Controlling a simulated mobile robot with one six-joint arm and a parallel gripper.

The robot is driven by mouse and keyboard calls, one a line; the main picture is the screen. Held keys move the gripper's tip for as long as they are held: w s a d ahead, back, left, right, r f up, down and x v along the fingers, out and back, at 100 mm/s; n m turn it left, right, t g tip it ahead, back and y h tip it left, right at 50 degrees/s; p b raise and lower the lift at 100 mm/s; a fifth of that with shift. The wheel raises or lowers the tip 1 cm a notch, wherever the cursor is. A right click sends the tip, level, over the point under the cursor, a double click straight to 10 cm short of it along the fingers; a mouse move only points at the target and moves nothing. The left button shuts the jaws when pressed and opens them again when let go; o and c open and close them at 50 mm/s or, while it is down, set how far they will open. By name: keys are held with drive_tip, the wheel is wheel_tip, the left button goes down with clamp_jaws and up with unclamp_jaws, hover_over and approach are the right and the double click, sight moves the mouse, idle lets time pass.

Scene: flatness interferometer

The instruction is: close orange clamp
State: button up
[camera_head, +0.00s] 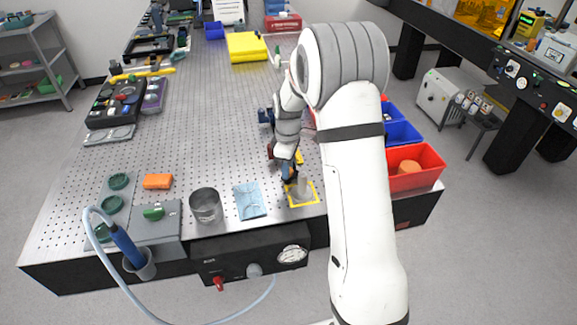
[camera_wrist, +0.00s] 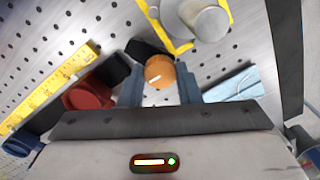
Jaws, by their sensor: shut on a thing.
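The orange clamp knob (camera_wrist: 160,71), round with a white line across its top, is in the middle of the wrist view. The two blue-grey fingers of my gripper (camera_wrist: 161,82) stand on its left and right sides and are shut on it. The white line slants a little up to the right. In the head view my gripper (camera_head: 289,172) is low at the table's front right; the arm and fingers hide most of the clamp there.
A grey cylindrical piece (camera_wrist: 207,22) stands in a yellow-outlined square just beyond the knob. A red knob (camera_wrist: 88,94), a blue knob (camera_wrist: 20,142) and a yellow ruler (camera_wrist: 48,88) are on the left. A light-blue cloth (camera_head: 249,201) lies nearby. Red bin (camera_head: 428,180) is at right.

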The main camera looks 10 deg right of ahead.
drive_tip(key=m+b, duration=0.2)
drive_tip(key=m, duration=0.2)
drive_tip(key=shift+f, duration=0.1)
drive_tip(key=m+b, duration=0.1)
drive_tip(key=m, duration=0.3)
drive_tip(key=shift+m+b, duration=0.3)
drive_tip(key=shift+b, duration=0.05)
drive_tip(key=m+b, duration=0.1)
drive_tip(key=m, duration=0.3)
drive_tip(key=shift+m, duration=0.3)
drive_tip(key=shift+m+t+b, duration=0.3)
drive_tip(key=shift+m+b, duration=0.2)
drive_tip(key=shift+m, duration=1.4)
drive_tip(key=shift+r, duration=0.2)
drive_tip(key=o, duration=1)
drive_tip(key=shift+c, duration=0.2)
